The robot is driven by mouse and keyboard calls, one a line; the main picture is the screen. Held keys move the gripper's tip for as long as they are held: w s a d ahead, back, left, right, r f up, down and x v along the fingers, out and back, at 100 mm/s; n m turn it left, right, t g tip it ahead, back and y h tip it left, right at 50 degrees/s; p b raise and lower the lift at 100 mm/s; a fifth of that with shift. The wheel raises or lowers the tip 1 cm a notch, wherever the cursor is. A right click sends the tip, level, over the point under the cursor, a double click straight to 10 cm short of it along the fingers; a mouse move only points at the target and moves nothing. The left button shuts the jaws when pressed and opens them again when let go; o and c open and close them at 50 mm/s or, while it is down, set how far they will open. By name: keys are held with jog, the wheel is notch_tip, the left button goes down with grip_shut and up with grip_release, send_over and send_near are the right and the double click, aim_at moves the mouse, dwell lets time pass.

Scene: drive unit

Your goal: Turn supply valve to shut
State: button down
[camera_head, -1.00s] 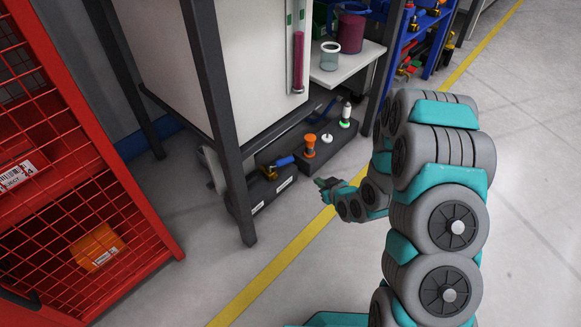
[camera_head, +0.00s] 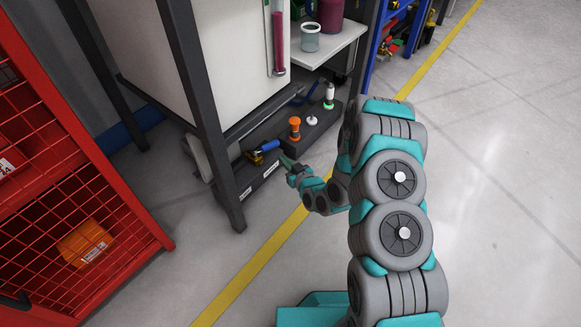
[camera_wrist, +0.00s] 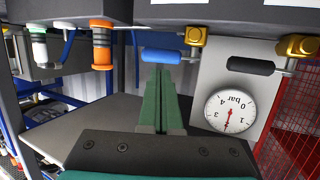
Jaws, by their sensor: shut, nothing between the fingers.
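A valve with a blue lever (camera_head: 270,146) and a brass body (camera_head: 253,157) sits on the low dark block under the white cabinet. In the wrist view, which looks upside down, the blue lever (camera_wrist: 161,56) lies sideways beside its brass body (camera_wrist: 197,36). A second valve with a black lever (camera_wrist: 250,66) is to its right there. I cannot read which one is labelled supply. My gripper (camera_head: 285,160) is just right of and below the blue lever; in the wrist view its green fingers (camera_wrist: 160,75) are shut and empty, their tips at the blue lever. Contact is unclear.
A dial gauge (camera_wrist: 229,107) is near the black lever. An orange knob (camera_head: 295,124), a white knob (camera_head: 312,120) and a white-and-green fitting (camera_head: 329,95) stand on the block. A dark frame leg (camera_head: 205,120) and red mesh cage (camera_head: 80,190) are left. Floor at right is clear.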

aim_at(275, 144)
jog(key=x, duration=0.7)
jog(key=shift+b, duration=0.4)
jog(key=shift+w+d+r+n+g+y, duration=0.15)
jog(key=shift+w+n+g+y, duration=0.15)
jog(key=shift+w+n+y, duration=0.15)
jog(key=shift+w+n+g+y, duration=0.45)
jog(key=shift+n+g+y, duration=0.15)
jog(key=shift+n+y, duration=0.2)
jog(key=shift+w+a+n+g+y+p, duration=0.25)
jog(key=shift+w+n+g+y+p, duration=0.1)
jog(key=shift+g+y+p, duration=0.1)
jog(key=shift+w+a, duration=0.1)
jog(key=shift+w, duration=0.3)
